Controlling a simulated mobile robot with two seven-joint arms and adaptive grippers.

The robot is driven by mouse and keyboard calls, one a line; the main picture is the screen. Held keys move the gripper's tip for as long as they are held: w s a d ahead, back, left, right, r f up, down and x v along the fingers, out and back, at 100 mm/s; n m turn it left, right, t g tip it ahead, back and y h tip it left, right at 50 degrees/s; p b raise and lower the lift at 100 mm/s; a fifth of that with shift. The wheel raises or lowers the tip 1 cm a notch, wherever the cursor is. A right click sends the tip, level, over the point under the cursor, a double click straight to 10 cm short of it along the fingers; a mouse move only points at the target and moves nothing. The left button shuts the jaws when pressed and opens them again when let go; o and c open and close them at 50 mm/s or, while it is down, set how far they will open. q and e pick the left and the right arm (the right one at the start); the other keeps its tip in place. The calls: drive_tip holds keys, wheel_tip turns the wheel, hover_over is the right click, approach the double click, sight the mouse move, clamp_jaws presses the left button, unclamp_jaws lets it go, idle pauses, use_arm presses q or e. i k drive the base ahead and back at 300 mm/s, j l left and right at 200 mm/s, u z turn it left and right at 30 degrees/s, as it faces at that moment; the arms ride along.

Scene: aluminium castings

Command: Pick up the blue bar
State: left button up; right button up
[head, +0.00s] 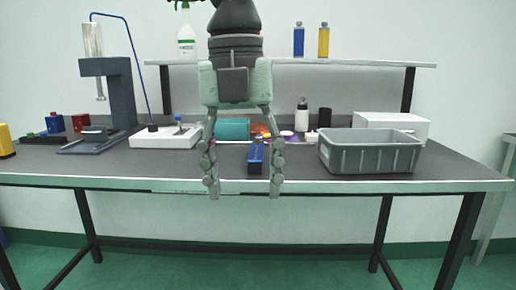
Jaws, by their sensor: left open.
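The blue bar (255,154) lies near the front edge of the dark bench, its long side pointing away from me. My left gripper (243,190) hangs fingers down from the top of the picture, in front of the bar. Its two fingers are spread wide and hold nothing. In the picture the bar shows between the fingers, closer to the right one. I cannot tell the exact depth gap between them. My right gripper does not show.
A grey bin (370,158) stands right of the bar. A white block with a blue-topped part (165,136) and a press stand (108,95) are left. Behind are a teal cylinder (232,129), a white box (392,125) and a shelf with bottles (290,62).

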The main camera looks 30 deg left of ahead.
sight(256, 156)
drive_tip(key=i+j, duration=0.95)
drive_tip(key=i, duration=0.1)
